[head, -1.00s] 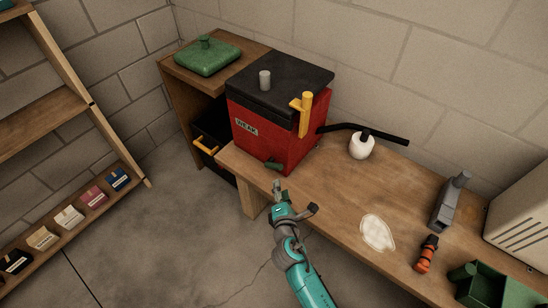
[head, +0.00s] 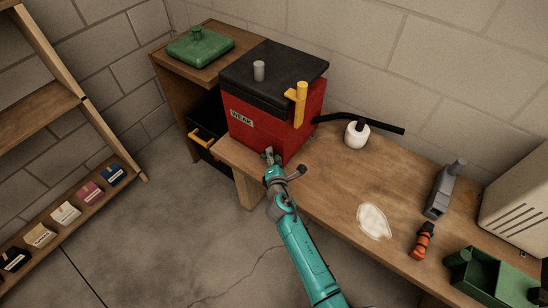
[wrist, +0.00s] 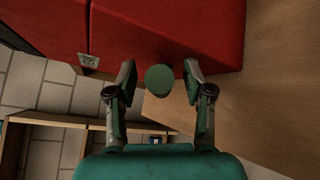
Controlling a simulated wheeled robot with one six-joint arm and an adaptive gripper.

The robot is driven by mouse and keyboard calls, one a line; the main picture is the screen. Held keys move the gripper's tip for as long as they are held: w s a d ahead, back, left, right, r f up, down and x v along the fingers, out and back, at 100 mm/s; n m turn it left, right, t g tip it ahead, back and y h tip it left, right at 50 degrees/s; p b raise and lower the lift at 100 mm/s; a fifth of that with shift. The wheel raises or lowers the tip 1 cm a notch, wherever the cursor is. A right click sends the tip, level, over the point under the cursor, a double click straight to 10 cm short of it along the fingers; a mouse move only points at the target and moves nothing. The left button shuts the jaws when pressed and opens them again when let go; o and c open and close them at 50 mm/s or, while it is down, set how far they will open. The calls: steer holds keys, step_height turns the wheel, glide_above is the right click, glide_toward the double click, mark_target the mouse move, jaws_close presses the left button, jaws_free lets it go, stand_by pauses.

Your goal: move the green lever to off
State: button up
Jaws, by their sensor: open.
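The red heater box (head: 290,125) with a black lid stands on the wooden bench, marked "WEAK" on its front. In the wrist view, its red face (wrist: 165,30) fills the top. The green lever shows there as a round green end (wrist: 159,78) between my two open fingers, with a gap visible on both sides. My gripper (head: 269,153) is at the lower front of the heater in the head view and hides the lever there. My gripper also shows in the wrist view (wrist: 160,72). I cannot tell whether a finger touches the lever.
A yellow handle (head: 301,105) is on the heater's right side. A black pipe (head: 370,125) and a white bottle (head: 356,136) are right of it. An orange tool (head: 422,241), grey tool (head: 442,190) and green bin (head: 490,272) occupy the bench's right.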

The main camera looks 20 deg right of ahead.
jaws_close()
steer(key=shift+r, duration=0.1)
stand_by(0.4)
steer(key=shift+w+a+r+n+g, duration=0.3)
steer(key=shift+r+n+g, duration=0.2)
steer(key=shift+n+g, duration=0.2)
steer(key=shift+w+a+r+n+g+h, duration=0.2)
steer(key=shift+w+r+n+g, duration=0.15)
steer(key=shift+g, duration=0.2)
steer(key=shift+w+a+r+n+g+h, duration=0.15)
steer(key=shift+w+r+n+g+h, duration=0.1)
steer(key=shift+n+g, duration=0.25)
steer(key=n+g, duration=0.1)
steer(key=w+a+g+h, duration=0.1)
steer(key=shift+w+r+n+g, duration=0.2)
steer(key=shift+r+n+g, duration=0.1)
steer(key=shift+n+g, duration=0.05)
steer(key=shift+w+a+n+g+h, duration=0.4)
steer(key=shift+w+n+g+h, duration=0.2)
steer(key=shift+g, duration=0.3)
